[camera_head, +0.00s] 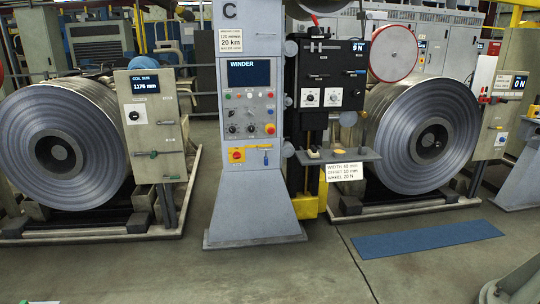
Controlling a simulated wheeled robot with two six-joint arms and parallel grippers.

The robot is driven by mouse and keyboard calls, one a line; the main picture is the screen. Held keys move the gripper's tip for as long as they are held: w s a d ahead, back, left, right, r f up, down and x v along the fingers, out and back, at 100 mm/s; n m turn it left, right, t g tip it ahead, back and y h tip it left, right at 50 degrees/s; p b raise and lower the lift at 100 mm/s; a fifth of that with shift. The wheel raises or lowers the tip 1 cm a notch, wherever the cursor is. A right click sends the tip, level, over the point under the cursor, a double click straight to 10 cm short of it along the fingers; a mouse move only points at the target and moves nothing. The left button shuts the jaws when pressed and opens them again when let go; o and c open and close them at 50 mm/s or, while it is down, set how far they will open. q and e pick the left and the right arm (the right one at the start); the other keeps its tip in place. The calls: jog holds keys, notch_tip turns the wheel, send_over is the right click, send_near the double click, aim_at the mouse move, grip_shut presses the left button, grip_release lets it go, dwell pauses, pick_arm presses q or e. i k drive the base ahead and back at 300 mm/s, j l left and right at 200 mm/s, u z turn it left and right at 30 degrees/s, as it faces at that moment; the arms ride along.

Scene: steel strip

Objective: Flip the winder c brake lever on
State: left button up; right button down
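The winder C column (255,185) stands just left of centre, a grey pedestal with a large letter C at its top. Its panel has a dark screen (249,73) headed WINDER, with buttons and knobs below. Low on the panel is a small blue-handled lever (265,147), which may be the brake lever; its label and exact setting are too small to read. Left of it is a red rotary switch on a yellow plate (237,155). Neither of my grippers shows in the head view.
A black unit (331,75) with a shelf (338,156) adjoins the column on the right. Large steel coils (60,145) (428,138) stand on both sides. A grey control box (153,125) stands left. A blue mat (427,239) lies right; the floor in front is largely clear.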

aim_at(316, 22)
jog(key=i, duration=3.65)
